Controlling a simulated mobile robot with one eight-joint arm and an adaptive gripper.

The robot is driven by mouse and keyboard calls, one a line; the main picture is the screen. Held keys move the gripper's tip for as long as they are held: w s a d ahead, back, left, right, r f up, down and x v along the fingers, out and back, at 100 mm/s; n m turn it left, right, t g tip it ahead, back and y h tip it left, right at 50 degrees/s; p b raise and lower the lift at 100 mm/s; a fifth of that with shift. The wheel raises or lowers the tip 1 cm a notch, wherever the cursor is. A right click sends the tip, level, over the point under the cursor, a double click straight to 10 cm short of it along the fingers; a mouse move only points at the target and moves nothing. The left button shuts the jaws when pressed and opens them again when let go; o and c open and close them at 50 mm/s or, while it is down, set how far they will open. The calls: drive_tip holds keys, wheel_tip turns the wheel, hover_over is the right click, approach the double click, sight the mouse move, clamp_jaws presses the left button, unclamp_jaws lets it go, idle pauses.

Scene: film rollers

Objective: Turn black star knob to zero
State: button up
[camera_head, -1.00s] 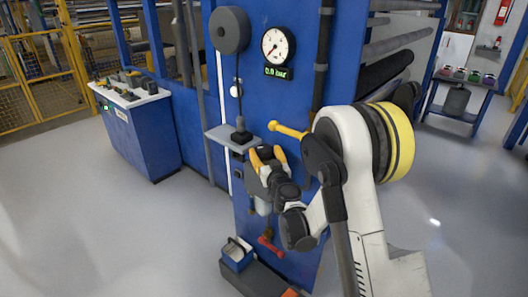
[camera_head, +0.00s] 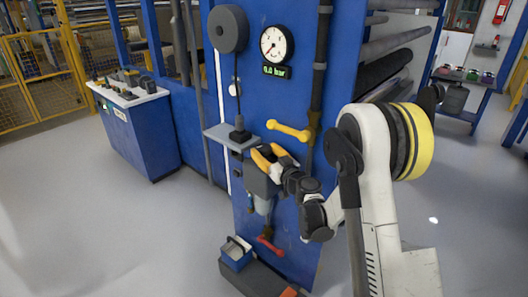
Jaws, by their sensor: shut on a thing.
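My gripper (camera_head: 270,154), with yellow-orange fingers, is at the front of the blue machine column (camera_head: 290,215), below the yellow handle. Its fingers are shut, and they and the gripper body hide what is between them. I cannot make out the black star knob apart from the gripper; it appears to be held there. The round white gauge (camera_head: 277,44) is higher on the column, with its needle visible. The small green display (camera_head: 276,71) below it gives a bar reading that I read as 0.0, though the digits are small.
A yellow handle (camera_head: 289,131) sits just above my gripper, and a grey shelf (camera_head: 226,136) juts out to its left. A red handle (camera_head: 270,246) is lower on the column. A blue box (camera_head: 236,256) stands near the base. The floor to the left is clear.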

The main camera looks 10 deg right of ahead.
drive_tip(key=shift+d+n+g+y, duration=0.15)
drive_tip(key=shift+n+g+y, duration=0.65)
drive_tip(key=shift+n+y, duration=0.65)
drive_tip(key=shift+y, duration=0.55)
drive_tip(key=o, duration=0.9)
